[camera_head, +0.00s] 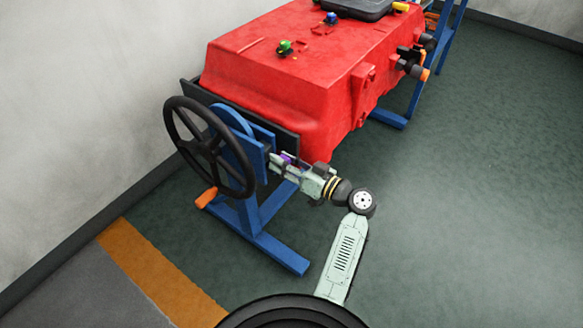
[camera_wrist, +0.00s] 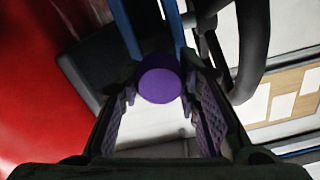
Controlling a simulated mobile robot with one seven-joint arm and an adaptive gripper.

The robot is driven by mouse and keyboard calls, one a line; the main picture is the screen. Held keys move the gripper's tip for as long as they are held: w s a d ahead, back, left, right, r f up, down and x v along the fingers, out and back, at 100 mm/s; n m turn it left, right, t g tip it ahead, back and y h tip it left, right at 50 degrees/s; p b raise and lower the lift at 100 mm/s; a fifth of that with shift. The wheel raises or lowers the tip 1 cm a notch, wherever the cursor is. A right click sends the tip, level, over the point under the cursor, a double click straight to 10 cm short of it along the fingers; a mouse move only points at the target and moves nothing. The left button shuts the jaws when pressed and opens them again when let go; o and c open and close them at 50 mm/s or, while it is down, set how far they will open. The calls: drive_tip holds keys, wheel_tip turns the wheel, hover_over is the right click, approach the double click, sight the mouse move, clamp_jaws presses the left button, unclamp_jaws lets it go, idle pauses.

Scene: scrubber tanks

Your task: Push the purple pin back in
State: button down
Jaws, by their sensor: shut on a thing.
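The purple pin (camera_wrist: 160,78) shows as a round purple end between the tips of my gripper (camera_wrist: 160,100) in the wrist view. The fingers stand on both sides of it, and my gripper is shut on it. The pin's shaft is hidden behind its end. In the head view my gripper (camera_head: 278,163) reaches left to the blue stand (camera_head: 256,165), beside the black handwheel (camera_head: 210,147). A bit of purple shows at the fingers there, but I cannot tell whether it is the pin or a finger pad. How far the pin sticks out cannot be told.
The red tank (camera_head: 290,70) stands right behind my gripper and fills the left of the wrist view. The handwheel has an orange handle (camera_head: 206,197) at its bottom. Green and blue valves sit on the tank top. The green floor (camera_head: 480,220) on the right is clear.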

drive_tip(key=shift+x, duration=0.8)
drive_tip(key=shift+w, duration=0.1)
drive_tip(key=c, duration=1.2)
unclamp_jaws()
drive_tip(key=shift+a, duration=0.1)
drive_tip(key=shift+o, duration=0.2)
drive_tip(key=v, duration=1.2)
